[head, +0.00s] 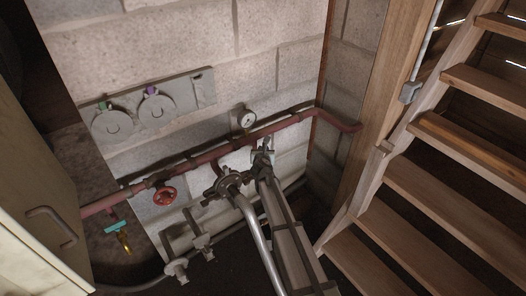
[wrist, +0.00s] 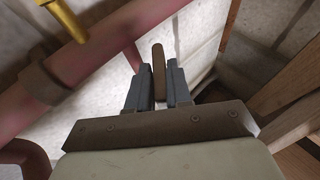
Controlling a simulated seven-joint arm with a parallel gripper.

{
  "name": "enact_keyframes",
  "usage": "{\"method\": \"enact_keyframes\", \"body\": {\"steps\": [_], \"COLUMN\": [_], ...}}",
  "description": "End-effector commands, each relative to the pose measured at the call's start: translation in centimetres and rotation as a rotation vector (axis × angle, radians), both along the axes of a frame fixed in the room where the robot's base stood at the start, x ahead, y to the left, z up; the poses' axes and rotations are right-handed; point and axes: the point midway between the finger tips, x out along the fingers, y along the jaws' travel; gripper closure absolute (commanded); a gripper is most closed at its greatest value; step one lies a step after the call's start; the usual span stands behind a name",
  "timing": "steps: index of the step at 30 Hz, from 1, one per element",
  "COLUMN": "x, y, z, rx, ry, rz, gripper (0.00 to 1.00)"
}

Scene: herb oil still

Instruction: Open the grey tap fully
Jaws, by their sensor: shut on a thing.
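My gripper (head: 264,157) is at the red pipe, a little right of and below the pressure gauge. In the wrist view, its two blue-grey fingers (wrist: 158,88) are closed around a flat, upright grey-brown lever (wrist: 158,62). I take this lever to be the handle of the grey tap. Its rounded upper end stands out beyond the fingertips. The tap's body is mostly hidden behind the gripper in the head view, and I cannot tell how far it is turned.
The red pipe (head: 205,155) runs along the block wall, with a gauge (head: 245,120) above it. A red handwheel (head: 165,196) and a teal-handled tap (head: 118,226) are to the left. Dark metal fittings (head: 230,182) sit close left of my gripper. Wooden stairs (head: 430,180) stand right.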

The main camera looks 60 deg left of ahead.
Motion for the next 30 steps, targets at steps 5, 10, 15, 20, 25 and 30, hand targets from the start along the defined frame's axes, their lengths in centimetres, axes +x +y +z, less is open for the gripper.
{"method": "enact_keyframes", "body": {"steps": [5, 10, 15, 20, 25, 30], "x": [-0.04, -0.04, -0.05, -0.04, -0.01, 0.01], "y": [-0.01, 0.0, 0.01, 0.01, -0.01, -0.02], "z": [0.02, 0.02, 0.02, 0.01, -0.01, -0.01], "rx": [0.001, 0.002, 0.001, 0.001, 0.0, 0.0], "ry": [0.001, 0.0, 0.001, 0.001, 0.0, 0.0], "rz": [0.021, 0.027, 0.026, 0.026, 0.025, 0.025], "gripper": [1.0, 1.0, 1.0, 0.75, 0.6, 0.6]}}
